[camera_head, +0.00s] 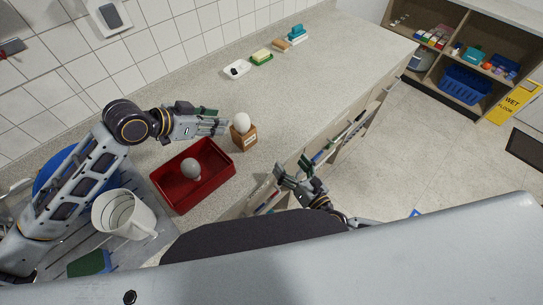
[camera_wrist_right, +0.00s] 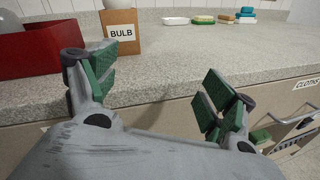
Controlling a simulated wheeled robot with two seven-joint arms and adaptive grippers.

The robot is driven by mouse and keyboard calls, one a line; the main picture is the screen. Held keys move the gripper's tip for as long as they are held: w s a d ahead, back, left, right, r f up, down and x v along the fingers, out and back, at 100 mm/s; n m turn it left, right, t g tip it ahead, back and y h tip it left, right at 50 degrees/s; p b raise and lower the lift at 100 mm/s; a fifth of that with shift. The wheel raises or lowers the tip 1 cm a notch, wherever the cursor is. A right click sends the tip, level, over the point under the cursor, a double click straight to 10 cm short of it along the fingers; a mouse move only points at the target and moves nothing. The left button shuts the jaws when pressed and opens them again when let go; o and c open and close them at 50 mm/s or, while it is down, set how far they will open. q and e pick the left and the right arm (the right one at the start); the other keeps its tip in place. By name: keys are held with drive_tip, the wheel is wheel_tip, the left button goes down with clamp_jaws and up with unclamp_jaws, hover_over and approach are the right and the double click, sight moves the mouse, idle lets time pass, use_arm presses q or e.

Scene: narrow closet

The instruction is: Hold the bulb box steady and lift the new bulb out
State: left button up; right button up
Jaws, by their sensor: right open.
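The bulb box (camera_head: 244,138) is a small brown box standing upright on the counter. A white bulb (camera_head: 242,121) sits in its open top with its round end showing. The right wrist view shows the box (camera_wrist_right: 121,44), labelled BULB, and the lower part of the bulb (camera_wrist_right: 118,4). My left gripper (camera_head: 222,121) is just left of the box, fingers apart, and appears empty. My right gripper (camera_head: 290,175) is open and empty in front of the counter's edge, right of and below the box; its spread green-padded fingers fill the right wrist view (camera_wrist_right: 160,84).
A red tray (camera_head: 219,150) holding a greyish bulb (camera_head: 191,168) is left of the box. A white pitcher (camera_head: 122,214) stands nearer. Soap dishes and sponges line the counter's back. Open drawers (camera_head: 330,150) jut out below the front edge. The counter right of the box is clear.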

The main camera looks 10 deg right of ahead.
sight(244, 133)
drive_tip(key=a+r+n+y, duration=0.1)
drive_tip(key=w+a+r+n+y, duration=0.1)
drive_tip(key=a+n, duration=0.1)
drive_tip(key=shift+w+a, duration=0.15)
drive_tip(key=shift+w+a+r+n+g+y, duration=0.15)
drive_tip(key=shift+w+a+n+g+y, duration=0.15)
drive_tip(key=shift+a+n, duration=0.2)
drive_tip(key=shift+w+a+r+n+g+y, duration=0.2)
drive_tip(key=shift+a+n+y, duration=0.2)
drive_tip(key=shift+n, duration=0.15)
drive_tip(key=shift+w+a+r+n+g+y, duration=0.2)
drive_tip(key=shift+a+n+y, duration=0.1)
drive_tip(key=shift+a+n, duration=0.2)
drive_tip(key=shift+w, duration=0.1)
drive_tip(key=shift+x, duration=6.75)
